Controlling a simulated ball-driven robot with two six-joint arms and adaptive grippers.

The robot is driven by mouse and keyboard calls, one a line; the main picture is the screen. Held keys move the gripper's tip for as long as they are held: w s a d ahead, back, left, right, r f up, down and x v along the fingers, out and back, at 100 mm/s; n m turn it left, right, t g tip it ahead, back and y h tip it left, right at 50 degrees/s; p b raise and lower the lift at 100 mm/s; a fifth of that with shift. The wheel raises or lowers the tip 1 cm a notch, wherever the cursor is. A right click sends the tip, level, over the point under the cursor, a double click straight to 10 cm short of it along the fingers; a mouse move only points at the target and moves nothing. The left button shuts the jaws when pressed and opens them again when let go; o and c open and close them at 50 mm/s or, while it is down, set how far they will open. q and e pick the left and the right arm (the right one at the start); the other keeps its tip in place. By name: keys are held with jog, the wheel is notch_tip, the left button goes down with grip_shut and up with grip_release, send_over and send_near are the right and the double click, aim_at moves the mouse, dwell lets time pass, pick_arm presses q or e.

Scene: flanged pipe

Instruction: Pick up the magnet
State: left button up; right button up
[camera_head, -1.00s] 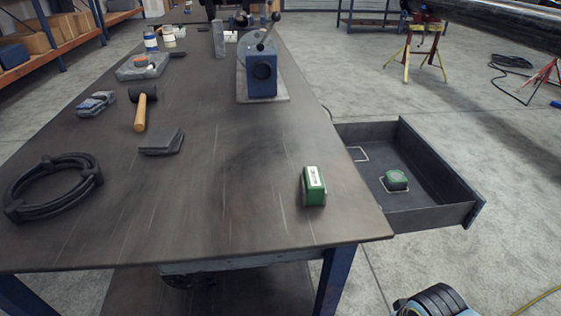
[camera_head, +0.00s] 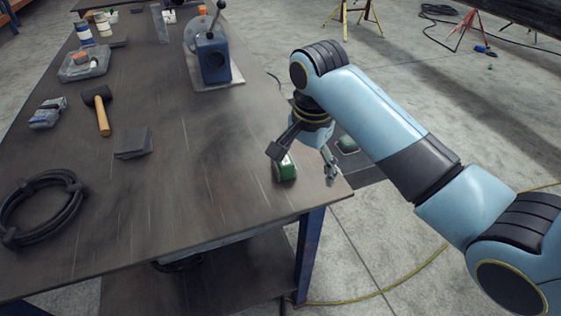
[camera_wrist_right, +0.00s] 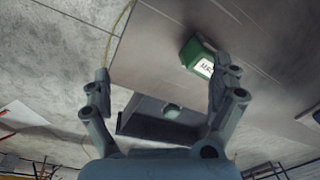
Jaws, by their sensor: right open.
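A green block with a white label, which looks like the magnet (camera_head: 286,170), stands on the table near its right front corner. It also shows in the right wrist view (camera_wrist_right: 191,52), beside the right-hand finger and partly behind it. My right gripper (camera_head: 301,166) is open, with one finger over the block and the other out past the table's right edge. In the right wrist view the space between the fingers (camera_wrist_right: 163,70) is empty. A second green block (camera_head: 347,144) lies in the open drawer, partly hidden by my arm. My left gripper is out of view.
The open drawer (camera_wrist_right: 135,124) juts from the table's right side below the gripper. On the table (camera_head: 200,190) are a mallet (camera_head: 101,112), a dark block (camera_head: 132,143), a cable coil (camera_head: 38,205) and a blue vise-like device (camera_head: 213,62). The table around the green block is clear.

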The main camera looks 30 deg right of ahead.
aim_at(284, 162)
jog(key=w+r+m, duration=0.1)
jog(key=w+m, duration=0.1)
jog(key=w+r+m, duration=0.2)
jog(key=w, duration=0.1)
jog(key=w+r+m+g, duration=0.1)
jog(key=w+m, duration=0.1)
jog(key=shift+w+d+r+m+y, duration=0.1)
jog(key=shift+w+r+m+y, duration=0.1)
jog(key=shift+w+m+y, duration=0.1)
jog(key=shift+w+f, duration=0.15)
notch_tip(284, 162, down, 10)
jog(key=shift+f, duration=0.1)
jog(key=c, duration=1.6)
